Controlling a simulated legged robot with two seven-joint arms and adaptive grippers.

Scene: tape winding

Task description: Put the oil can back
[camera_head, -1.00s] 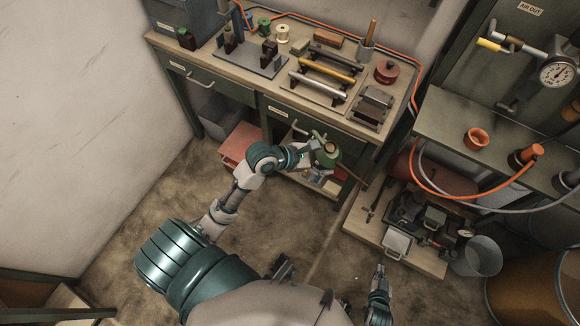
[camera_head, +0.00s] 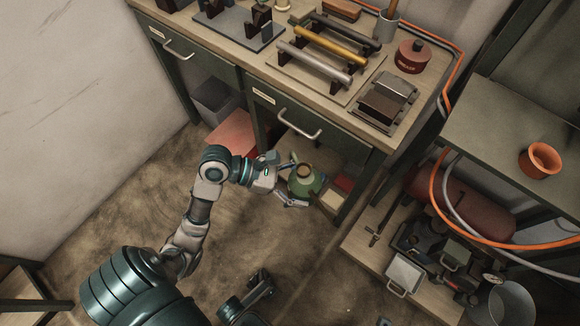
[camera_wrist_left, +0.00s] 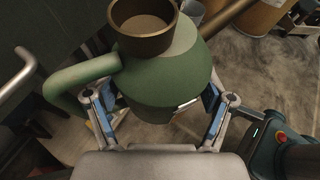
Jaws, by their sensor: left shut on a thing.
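The green oil can (camera_head: 308,186) has a brown collar on top and hangs in front of the open space under the bench drawer. My left gripper (camera_head: 296,182) is shut around its body, one finger on each side. In the left wrist view the can (camera_wrist_left: 165,75) fills the space between the gripper's fingers (camera_wrist_left: 160,102). A green curved handle shows on its left and a brown spout points to the upper right. The can looks upright. Its underside is hidden.
The wooden workbench (camera_head: 225,60) holds rods on a rack, a red round tin (camera_head: 412,56) and a metal box (camera_head: 386,102). Under it are a red box (camera_head: 232,136) and a low shelf. A wooden board (camera_head: 362,256) with tools lies to the right. The floor at left is clear.

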